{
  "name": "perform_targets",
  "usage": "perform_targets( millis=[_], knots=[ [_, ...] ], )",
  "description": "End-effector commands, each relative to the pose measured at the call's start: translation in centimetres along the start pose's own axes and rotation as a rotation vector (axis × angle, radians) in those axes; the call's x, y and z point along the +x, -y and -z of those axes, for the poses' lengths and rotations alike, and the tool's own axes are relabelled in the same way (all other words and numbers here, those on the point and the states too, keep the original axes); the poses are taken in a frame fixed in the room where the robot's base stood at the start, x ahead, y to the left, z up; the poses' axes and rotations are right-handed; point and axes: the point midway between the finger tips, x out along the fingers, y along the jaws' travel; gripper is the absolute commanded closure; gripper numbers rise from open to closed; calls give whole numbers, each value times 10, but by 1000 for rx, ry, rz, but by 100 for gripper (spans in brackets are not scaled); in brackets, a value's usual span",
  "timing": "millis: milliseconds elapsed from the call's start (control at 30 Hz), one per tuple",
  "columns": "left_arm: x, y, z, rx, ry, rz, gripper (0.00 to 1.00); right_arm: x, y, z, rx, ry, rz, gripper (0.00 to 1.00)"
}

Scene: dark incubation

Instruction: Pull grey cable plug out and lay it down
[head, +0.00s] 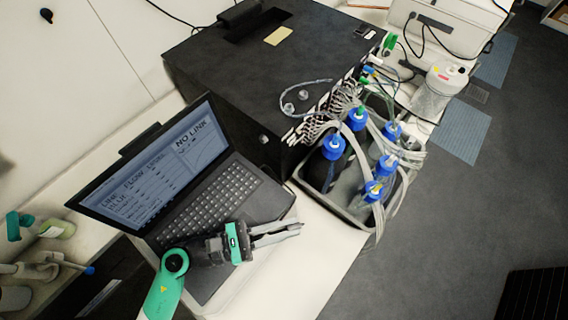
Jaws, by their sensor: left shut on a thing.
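My left gripper (294,231) is above the front right corner of the open laptop (232,192), fingers pointing right. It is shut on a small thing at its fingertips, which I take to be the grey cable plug. The plug is too small and too hidden by the fingers to make out clearly, and I cannot see its cable. The laptop screen (150,172) shows "NO LINK" in large letters. My right gripper is not in view.
A large black box (270,75) stands behind the laptop. Right of it, a grey tray (314,190) holds several blue-capped bottles with pale tubes. A white bench strip (325,255) is bare right of my gripper. Green-capped items stand at the far left.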

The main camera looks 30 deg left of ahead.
Motion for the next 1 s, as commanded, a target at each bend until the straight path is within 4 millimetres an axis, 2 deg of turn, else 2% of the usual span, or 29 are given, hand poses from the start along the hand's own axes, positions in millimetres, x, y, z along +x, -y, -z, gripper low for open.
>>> perform_targets(
  millis=[67, 233, 333, 433, 600, 633, 800, 833, 1000],
  knots=[
    [-3, -13, 2, -1, 0, -47, 100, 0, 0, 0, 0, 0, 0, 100],
    [-24, -68, 10, -1, 1, -246, 100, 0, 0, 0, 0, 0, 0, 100],
    [-38, -94, 15, -1, -1, -346, 100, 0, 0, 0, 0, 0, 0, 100],
    [-44, -105, 17, 1, -1, -392, 100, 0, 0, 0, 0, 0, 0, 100],
    [-45, -106, 17, 2, -1, -395, 100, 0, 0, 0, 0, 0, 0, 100],
    [-45, -106, 17, 2, -1, -394, 82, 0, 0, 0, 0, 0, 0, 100],
    [-45, -106, 17, 1, -1, -393, 51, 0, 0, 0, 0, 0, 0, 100],
    [-45, -106, 17, 1, -1, -393, 48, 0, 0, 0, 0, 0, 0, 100],
    [-45, -105, 17, 1, -1, -392, 48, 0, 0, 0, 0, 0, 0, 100]
  ],
)
